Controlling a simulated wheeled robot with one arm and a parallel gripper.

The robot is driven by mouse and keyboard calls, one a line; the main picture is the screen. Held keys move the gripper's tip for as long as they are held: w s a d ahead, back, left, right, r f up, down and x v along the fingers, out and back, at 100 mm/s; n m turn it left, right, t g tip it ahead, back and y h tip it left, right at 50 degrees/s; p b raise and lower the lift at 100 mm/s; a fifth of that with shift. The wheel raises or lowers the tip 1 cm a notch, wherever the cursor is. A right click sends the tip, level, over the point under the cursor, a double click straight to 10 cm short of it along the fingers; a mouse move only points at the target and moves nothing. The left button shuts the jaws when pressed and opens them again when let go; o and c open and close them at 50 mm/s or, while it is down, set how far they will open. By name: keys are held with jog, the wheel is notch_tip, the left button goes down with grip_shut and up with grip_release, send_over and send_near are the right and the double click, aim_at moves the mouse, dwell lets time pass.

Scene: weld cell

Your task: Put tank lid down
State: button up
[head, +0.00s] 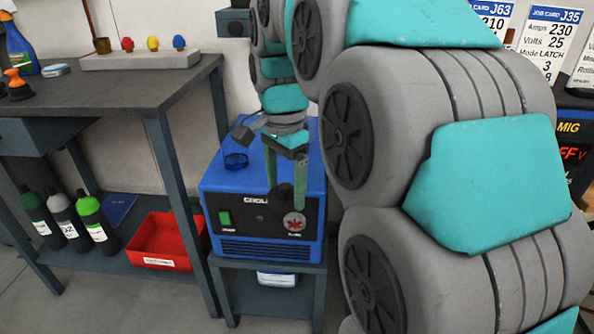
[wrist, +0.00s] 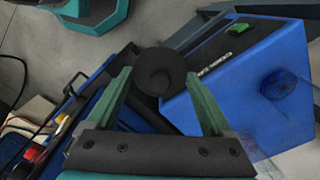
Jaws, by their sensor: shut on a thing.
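The tank lid (wrist: 160,72) is a round black cap with a raised round centre. In the wrist view it sits between the green fingers of my gripper (wrist: 158,77), which is shut on it. In the head view my gripper (head: 286,193) points down in front of the dark front panel of the blue cooler (head: 222,180). The lid is hard to pick out there against the black panel. A dark blue round fitting (head: 236,161) is on the cooler's top, left of my gripper. It also shows in the wrist view (wrist: 279,85).
The workbench (head: 110,85) at left holds a rack with red, yellow and blue knobs (head: 140,60) and a spray bottle (head: 20,45). A red bin (head: 160,243) and several bottles (head: 92,215) are on its lower shelf.

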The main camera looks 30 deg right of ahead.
jog(key=p, duration=0.1)
send_over(288, 178)
jog(key=shift+f, duration=0.6)
jog(key=shift+f+p, duration=0.35)
jog(key=shift+f, duration=1.45)
jog(key=shift+f, duration=0.1)
jog(key=o, duration=1.1)
notch_tip(288, 178, up, 12)
jog(key=shift+r, duration=0.15)
